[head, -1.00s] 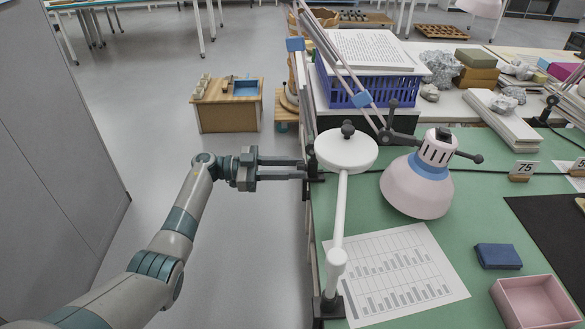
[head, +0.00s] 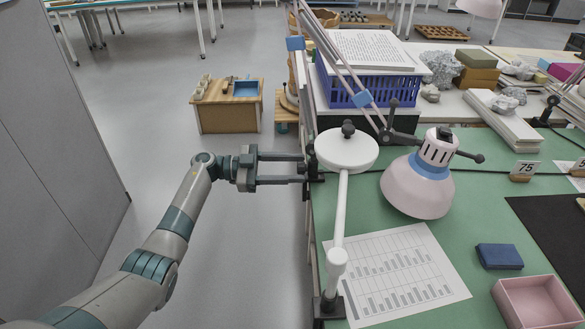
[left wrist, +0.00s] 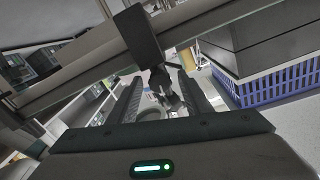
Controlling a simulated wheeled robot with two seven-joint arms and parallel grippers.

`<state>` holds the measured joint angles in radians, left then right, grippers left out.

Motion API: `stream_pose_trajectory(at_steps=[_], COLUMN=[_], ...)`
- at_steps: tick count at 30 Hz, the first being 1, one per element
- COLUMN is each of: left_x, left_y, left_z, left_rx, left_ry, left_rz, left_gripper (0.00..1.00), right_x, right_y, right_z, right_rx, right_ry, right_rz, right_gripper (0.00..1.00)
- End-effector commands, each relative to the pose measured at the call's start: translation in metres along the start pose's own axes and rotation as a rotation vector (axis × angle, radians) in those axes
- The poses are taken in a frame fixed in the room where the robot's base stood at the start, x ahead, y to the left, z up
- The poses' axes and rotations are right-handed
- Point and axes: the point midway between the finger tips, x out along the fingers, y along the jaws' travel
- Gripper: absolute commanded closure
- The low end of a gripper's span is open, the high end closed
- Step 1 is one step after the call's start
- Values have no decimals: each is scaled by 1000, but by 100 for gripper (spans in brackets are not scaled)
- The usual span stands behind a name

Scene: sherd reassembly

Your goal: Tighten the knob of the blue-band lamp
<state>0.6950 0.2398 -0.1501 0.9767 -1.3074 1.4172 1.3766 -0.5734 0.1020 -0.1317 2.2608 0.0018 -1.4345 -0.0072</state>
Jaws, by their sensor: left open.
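The blue-band lamp has a pale pink shade with a blue band (head: 428,168) over the green table. Its thin arm, with blue bands (head: 362,98), rises to the upper left from a dark joint with a knob (head: 392,103). Another dark knob (head: 478,158) sticks out at the shade's right. My left gripper (head: 300,168) is open at the table's left edge, fingers pointing right, beside dark clamp parts partly hidden by a white lamp head. In the left wrist view, a dark knob-like part (left wrist: 160,82) shows between the open fingers; contact cannot be told. My right gripper is out of view.
A white lamp (head: 345,152) stands close to my left fingers, its base (head: 328,306) at the near table edge. A blue crate (head: 368,88) with papers is behind. A printed sheet (head: 395,272), blue box (head: 498,256) and pink tray (head: 535,300) lie on the table. The floor at left is free.

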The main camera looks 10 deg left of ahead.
Motion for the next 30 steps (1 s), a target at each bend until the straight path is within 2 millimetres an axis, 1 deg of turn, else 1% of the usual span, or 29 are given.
stream_pose_trajectory(at_steps=[5, 11, 15, 19, 23, 27, 30], left_x=[-6, -27, -51, -76, -104, -131, -148], left_y=[0, 0, 0, 0, 0, 0, 0], left_z=[0, 1, 2, 2, 2, 2, 2], left_rx=[0, 0, -1, -1, 0, -1, -1], left_ry=[-1, -2, -4, -4, -4, -3, -3], left_rz=[0, -1, -1, -1, -1, -1, -2], left_gripper=[55, 55, 55, 55, 55, 55, 55], right_x=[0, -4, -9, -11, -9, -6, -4], right_y=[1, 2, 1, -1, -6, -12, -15], right_z=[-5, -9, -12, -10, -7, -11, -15], right_rx=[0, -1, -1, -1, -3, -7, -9], right_ry=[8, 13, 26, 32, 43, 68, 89], right_rz=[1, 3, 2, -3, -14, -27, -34], right_gripper=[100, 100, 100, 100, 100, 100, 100])
